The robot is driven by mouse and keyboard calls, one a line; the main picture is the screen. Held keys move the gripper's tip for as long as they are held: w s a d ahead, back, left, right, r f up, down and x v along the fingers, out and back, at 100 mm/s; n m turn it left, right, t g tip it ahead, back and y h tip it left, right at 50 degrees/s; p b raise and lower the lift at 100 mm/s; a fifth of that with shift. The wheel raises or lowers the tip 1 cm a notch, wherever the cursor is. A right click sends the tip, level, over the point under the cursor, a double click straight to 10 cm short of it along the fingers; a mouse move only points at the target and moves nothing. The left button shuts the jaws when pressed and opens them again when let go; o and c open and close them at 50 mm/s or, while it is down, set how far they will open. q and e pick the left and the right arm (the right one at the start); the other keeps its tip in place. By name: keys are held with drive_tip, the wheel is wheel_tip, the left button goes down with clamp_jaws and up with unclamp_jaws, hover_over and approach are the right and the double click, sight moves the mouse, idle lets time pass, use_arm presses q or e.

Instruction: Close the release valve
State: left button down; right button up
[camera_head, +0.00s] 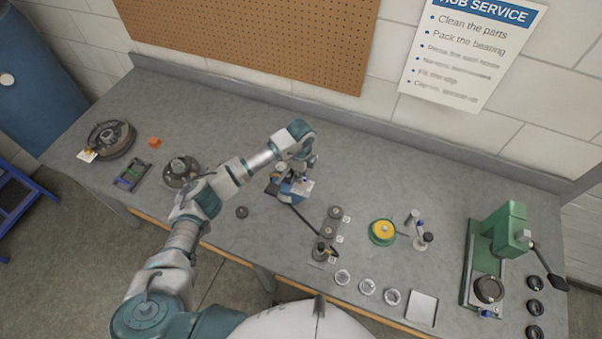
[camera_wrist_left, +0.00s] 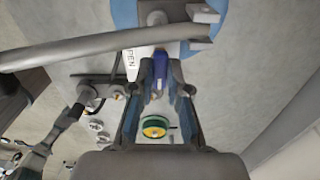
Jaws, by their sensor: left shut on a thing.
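A blue jack-like device (camera_head: 284,190) stands on the grey bench near the middle, with a dark handle reaching down to the right. My left gripper (camera_head: 305,174) is over it and hides part of it. In the left wrist view, my left gripper (camera_wrist_left: 159,92) is shut on a small blue valve piece (camera_wrist_left: 158,72) between its fingers. A white tag (camera_wrist_left: 134,62) beside it carries lettering that seems to read OPEN. A grey bar (camera_wrist_left: 95,47) crosses above the fingers. The valve's exact turn cannot be told. My right gripper is not in view.
A yellow and green dish (camera_head: 382,231) and a dark block of round parts (camera_head: 329,235) stand to the right. A green press (camera_head: 497,250) is farther right. A hub drum (camera_head: 110,139) and a dark round part (camera_head: 181,171) lie left. The bench's back edge is mostly clear.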

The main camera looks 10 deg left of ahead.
use_arm(q)
drive_tip(key=shift+w+r+n, duration=0.1)
drive_tip(key=shift+n, duration=0.2)
drive_tip(key=c, duration=1.1)
unclamp_jaws()
drive_tip(key=shift+c, duration=0.2)
wheel_tip(320, 180, up, 12)
drive_tip(key=shift+d+f, duration=0.1)
drive_tip(key=shift+f, duration=0.1)
